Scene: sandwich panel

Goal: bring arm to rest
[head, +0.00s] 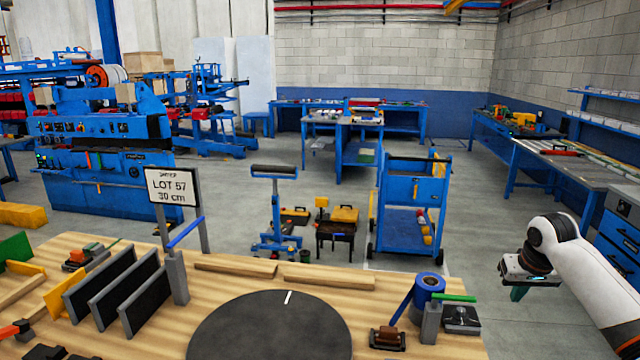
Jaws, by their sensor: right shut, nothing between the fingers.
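My right arm (590,270) comes in from the right edge, white with a dark wrist. My right gripper (519,292) hangs at its end, just past the right edge of the wooden table (450,345), apart from everything on it. Its fingers point down, are shut and hold nothing. My left gripper is not in view.
A dark round disc (270,330) lies at the table's front middle. Dark upright panels (130,290) stand at the left near a "LOT 57 30 cm" sign (172,187). A blue roll (430,284) and a dark block (387,338) are at the right.

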